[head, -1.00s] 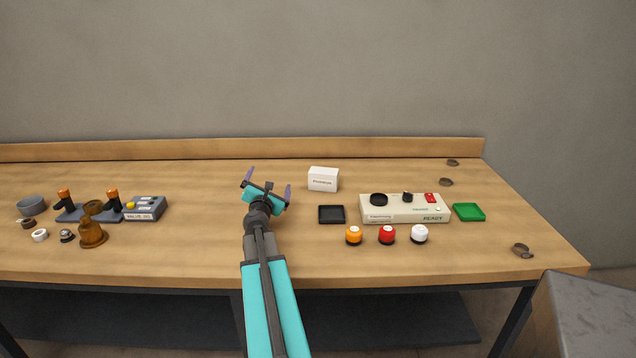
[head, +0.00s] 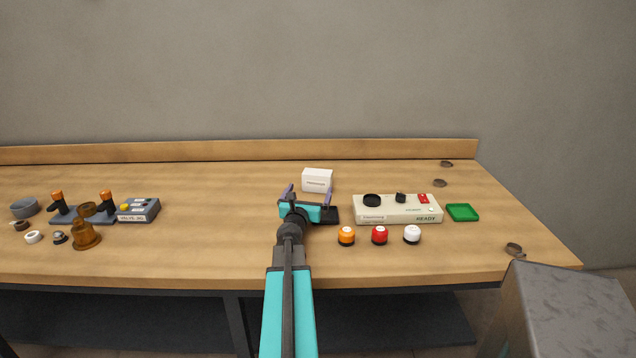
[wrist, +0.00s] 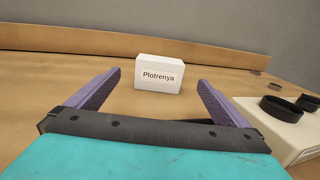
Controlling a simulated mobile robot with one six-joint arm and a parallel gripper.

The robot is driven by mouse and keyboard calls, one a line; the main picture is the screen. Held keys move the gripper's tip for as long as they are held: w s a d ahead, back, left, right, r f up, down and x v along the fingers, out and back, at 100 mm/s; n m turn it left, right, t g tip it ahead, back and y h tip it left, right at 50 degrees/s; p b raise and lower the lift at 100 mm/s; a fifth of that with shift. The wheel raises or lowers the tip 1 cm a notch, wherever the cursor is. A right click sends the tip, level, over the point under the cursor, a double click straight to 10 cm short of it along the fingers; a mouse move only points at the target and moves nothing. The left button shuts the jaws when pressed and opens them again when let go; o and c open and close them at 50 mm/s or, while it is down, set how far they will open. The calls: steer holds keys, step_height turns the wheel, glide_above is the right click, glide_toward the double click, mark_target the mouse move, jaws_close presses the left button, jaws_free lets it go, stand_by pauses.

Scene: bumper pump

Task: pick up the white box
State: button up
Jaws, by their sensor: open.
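The white box (head: 317,178) stands upright on the wooden bench near its back ledge. In the wrist view the white box (wrist: 158,74) shows a label reading "Plotrenya" and sits ahead of my gripper, between the lines of its fingers. My gripper (head: 309,194) is in front of the box in the head view, with its purple fingers spread and nothing between them. In the wrist view my open gripper (wrist: 158,85) points toward the box and appears apart from it.
A black tray (head: 332,215) lies partly hidden behind my gripper. A cream control unit (head: 398,215) marked READY is to the right, with a green tray (head: 462,212) beyond. Orange, red (head: 380,235) and white knobs stand in front.

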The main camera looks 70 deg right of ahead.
steer(key=p, duration=0.1)
glide_toward(318, 172)
steer(key=shift+w+d+f, duration=0.15)
steer(key=shift+w+d, duration=0.05)
steer(key=shift+d, duration=0.6)
steer(key=shift+w+d+f, duration=0.1)
steer(key=shift+w+d, duration=0.1)
steer(key=shift+d, duration=0.65)
steer(key=shift+w+d+f, duration=0.15)
steer(key=shift+w+d, duration=0.05)
steer(key=shift+d, duration=0.6)
steer(key=shift+w+d+r+p, duration=0.1)
steer(key=shift+d+p, duration=0.2)
steer(key=shift+d, duration=0.45)
steer(key=shift+w+d+r+p, duration=0.1)
steer(key=shift+d+p, duration=0.2)
steer(key=shift+d, duration=0.45)
steer(key=shift+w+d, duration=0.1)
steer(key=shift+d, duration=1)
steer(key=c, duration=1)
steer(key=shift+c, duration=0.2)
